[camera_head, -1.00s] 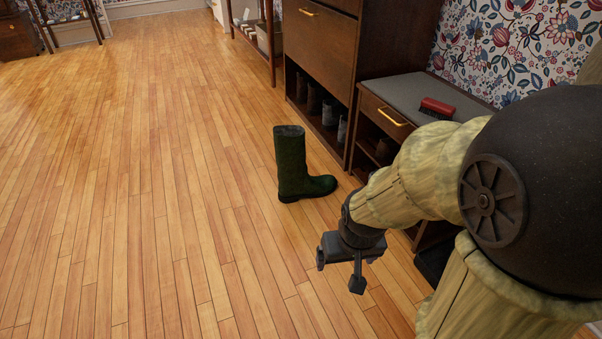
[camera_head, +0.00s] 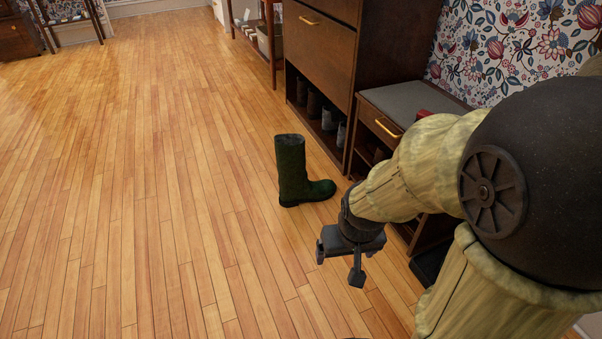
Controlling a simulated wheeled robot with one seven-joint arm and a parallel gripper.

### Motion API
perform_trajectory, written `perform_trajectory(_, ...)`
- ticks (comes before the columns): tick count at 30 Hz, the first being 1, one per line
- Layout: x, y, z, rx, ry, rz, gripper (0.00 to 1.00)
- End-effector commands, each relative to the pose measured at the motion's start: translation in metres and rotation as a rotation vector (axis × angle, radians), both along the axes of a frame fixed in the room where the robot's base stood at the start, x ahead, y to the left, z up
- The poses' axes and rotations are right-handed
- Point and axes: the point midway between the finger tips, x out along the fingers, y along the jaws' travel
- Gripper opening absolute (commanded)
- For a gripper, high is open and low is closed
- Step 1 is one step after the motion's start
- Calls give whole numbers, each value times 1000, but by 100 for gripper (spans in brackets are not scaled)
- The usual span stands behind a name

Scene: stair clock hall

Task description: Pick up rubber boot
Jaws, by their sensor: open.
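A dark green rubber boot (camera_head: 292,172) stands upright on the wooden floor near the middle of the head view, its toe pointing right toward the cabinets. My gripper (camera_head: 338,268) is nearer to me than the boot, below and to the right of it in the picture. Its jaws are open and empty, and it is apart from the boot.
A tall dark wood cabinet (camera_head: 333,50) with shoes on its low shelf stands right of the boot. A bench with a grey cushion (camera_head: 405,98) stands beside it, with a red object (camera_head: 433,100) on top, partly hidden. The floor (camera_head: 130,190) to the left is clear.

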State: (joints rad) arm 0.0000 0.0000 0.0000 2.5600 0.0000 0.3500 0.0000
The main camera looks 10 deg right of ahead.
Motion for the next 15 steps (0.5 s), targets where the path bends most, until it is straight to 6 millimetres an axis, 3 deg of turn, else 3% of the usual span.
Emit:
perform_trajectory(1, 0, 0, 29, 0, 0, 0, 87)
perform_trajectory(15, 0, 0, 145, 0, 0, 0, 87)
